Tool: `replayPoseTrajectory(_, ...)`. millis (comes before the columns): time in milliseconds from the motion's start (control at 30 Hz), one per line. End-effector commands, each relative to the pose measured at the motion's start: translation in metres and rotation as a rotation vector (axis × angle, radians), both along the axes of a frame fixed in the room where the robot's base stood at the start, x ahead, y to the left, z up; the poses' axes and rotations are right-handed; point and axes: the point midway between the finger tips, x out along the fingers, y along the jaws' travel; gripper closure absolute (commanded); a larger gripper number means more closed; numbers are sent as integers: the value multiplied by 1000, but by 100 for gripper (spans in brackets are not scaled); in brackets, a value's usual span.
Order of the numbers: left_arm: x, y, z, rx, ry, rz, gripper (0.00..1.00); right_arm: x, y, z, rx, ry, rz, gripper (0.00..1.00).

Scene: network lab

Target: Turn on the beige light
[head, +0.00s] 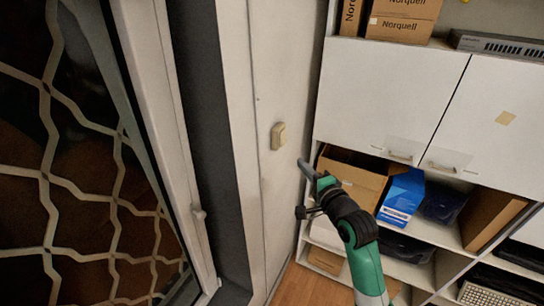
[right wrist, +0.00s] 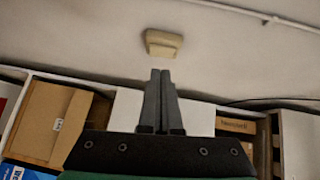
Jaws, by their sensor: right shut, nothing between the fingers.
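The beige light switch (head: 279,136) is mounted on the white wall, left of the cabinets in the head view. It also shows in the right wrist view (right wrist: 163,43), just beyond the fingertips. My right gripper (head: 303,163) is shut and empty, its fingers pointing at the wall a little below and to the right of the switch in the head view. In the right wrist view the closed fingertips (right wrist: 161,72) show a gap to the switch. My left gripper is not in view.
A white shelf unit with cabinet doors (head: 391,85) stands on the right. An open cardboard box (head: 352,176) and a blue box (head: 402,197) sit on its shelf close to my right arm. A window with a metal grille (head: 45,178) is on the left.

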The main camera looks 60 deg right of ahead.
Motion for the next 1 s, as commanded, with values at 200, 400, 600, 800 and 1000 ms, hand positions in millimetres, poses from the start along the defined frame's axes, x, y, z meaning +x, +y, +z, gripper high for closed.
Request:
replayPoseTrajectory(200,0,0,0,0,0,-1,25,-24,-26,-11,10,17,-67,100)
replayPoseTrajectory(400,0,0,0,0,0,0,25,-23,-26,-10,9,15,-66,100)
replayPoseTrajectory(600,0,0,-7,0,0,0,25,-16,-31,-12,6,14,-64,100)
replayPoseTrajectory(800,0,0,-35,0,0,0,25,11,-52,-19,5,12,-64,100)
replayPoseTrajectory(1000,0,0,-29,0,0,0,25,44,-79,-15,8,17,-65,100)
